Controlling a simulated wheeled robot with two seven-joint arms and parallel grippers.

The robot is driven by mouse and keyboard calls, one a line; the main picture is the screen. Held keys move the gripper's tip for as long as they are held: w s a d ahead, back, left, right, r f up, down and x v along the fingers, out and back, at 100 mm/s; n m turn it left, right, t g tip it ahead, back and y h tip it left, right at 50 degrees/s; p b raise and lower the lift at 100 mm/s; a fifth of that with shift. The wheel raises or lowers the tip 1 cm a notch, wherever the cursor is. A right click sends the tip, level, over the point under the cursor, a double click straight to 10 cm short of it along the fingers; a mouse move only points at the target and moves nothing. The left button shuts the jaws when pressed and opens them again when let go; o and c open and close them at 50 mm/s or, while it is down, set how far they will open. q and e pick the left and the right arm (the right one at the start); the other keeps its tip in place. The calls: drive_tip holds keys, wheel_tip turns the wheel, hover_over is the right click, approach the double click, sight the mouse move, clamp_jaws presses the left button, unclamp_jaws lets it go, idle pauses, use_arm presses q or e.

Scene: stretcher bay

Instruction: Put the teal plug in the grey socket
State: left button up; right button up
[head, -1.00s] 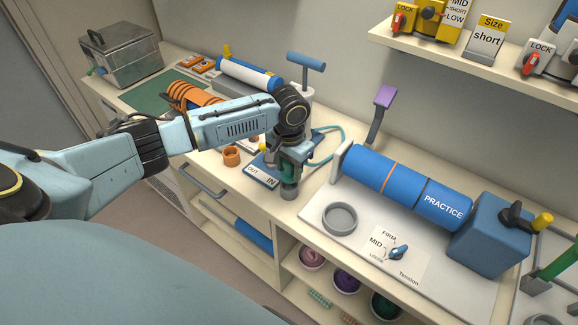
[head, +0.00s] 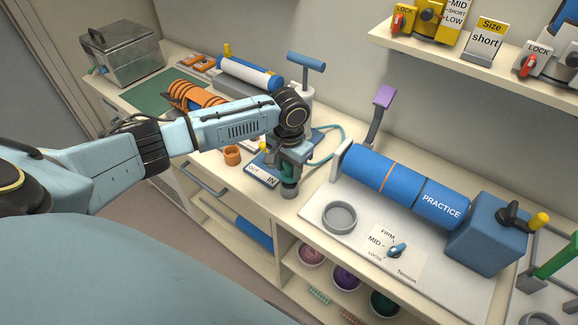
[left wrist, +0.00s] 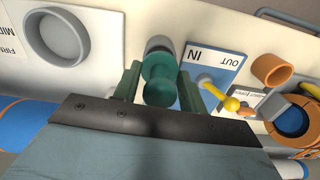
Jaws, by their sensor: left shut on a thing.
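My left gripper (head: 289,168) is shut on the teal plug (left wrist: 159,68), which sits between its fingers in the left wrist view. The grey socket (head: 290,191) stands on the counter by the front right corner of the blue IN/OUT plate, directly below the gripper. In the left wrist view the grey socket (left wrist: 158,43) shows just beyond the plug, partly covered by it. The plug and socket look close and nearly in line; I cannot tell whether they touch. My right gripper is not in view.
The blue plate (head: 261,176) lies beside the socket, with a yellow-tipped lever near the fingers. A teal hose (head: 327,157) curves behind. An orange ring (head: 232,155) stands to the left. A white board (head: 325,212) with a grey ring and blue PRACTICE cylinder (head: 400,185) is to the right.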

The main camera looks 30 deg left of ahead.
use_arm(q)
drive_tip(key=shift+f, duration=1.35)
idle(0.3)
drive_tip(key=o, duration=1.2)
drive_tip(key=shift+c, duration=0.2)
drive_tip(key=shift+r, duration=0.1)
